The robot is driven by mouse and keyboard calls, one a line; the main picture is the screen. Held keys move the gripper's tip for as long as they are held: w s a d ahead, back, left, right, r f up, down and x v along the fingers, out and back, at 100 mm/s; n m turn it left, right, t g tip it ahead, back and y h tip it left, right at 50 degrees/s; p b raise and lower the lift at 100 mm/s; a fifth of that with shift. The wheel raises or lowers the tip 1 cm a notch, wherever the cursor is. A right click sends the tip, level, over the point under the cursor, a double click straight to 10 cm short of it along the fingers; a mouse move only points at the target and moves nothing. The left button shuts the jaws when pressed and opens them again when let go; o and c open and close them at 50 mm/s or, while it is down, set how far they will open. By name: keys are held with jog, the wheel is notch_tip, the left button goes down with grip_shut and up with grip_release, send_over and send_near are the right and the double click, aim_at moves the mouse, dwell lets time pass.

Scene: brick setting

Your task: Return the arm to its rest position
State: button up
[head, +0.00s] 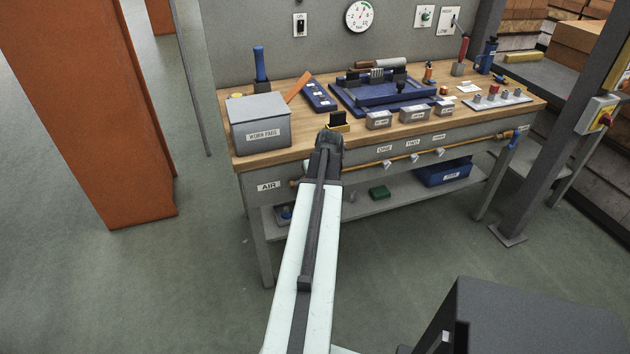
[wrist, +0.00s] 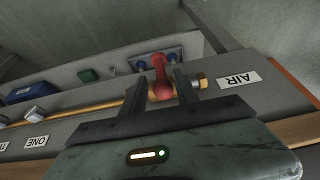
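My arm (head: 305,260) reaches out from the bottom of the head view to the front of the workbench. Its wrist end is at the bench's front edge, and the fingertips are hidden there. In the wrist view, which looks upside down, my gripper (wrist: 162,90) has its two dark fingers apart. A red valve handle (wrist: 160,72) on the brass air pipe shows between them, with gaps on both sides. I cannot tell whether a finger touches it. The handle is hidden behind my arm in the head view.
The workbench (head: 240,161) carries a grey box (head: 260,125), a blue vise-like fixture (head: 395,95) and several small labelled blocks. The brass pipe (head: 365,167) runs along its front, with an AIR label (head: 268,186). A lower shelf holds a blue bin (head: 443,174). An orange post (head: 90,110) stands left; floor between is clear.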

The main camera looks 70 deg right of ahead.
jog(key=p+v, duration=0.1)
jog(key=v, duration=0.2)
jog(key=shift+s+r+p, duration=0.15)
jog(key=shift+r+p, duration=0.1)
jog(key=shift+p, duration=0.15)
